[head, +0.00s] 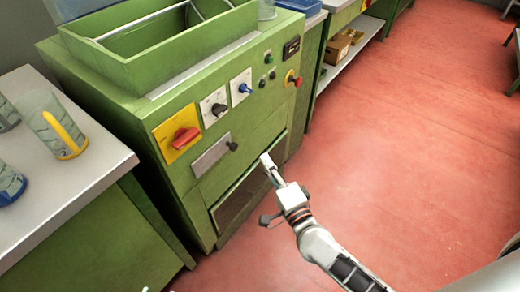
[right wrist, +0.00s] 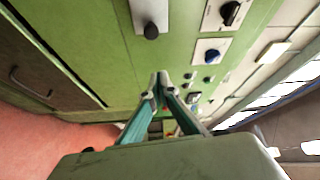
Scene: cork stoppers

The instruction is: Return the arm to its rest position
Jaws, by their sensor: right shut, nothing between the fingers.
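My right arm (head: 345,262) reaches in from the lower right of the head view. Its gripper (head: 268,165) is shut and empty, in front of the lower right part of the green machine's front (head: 215,165). In the right wrist view the two fingers (right wrist: 161,82) come together at their tips with nothing between them. The machine's green panel and knobs lie beyond the fingertips there; I cannot tell the exact gap.
A grey-topped bench (head: 95,165) with several cups stands at left. A shelf with boxes (head: 338,48) is behind. The red floor (head: 410,130) at right is clear.

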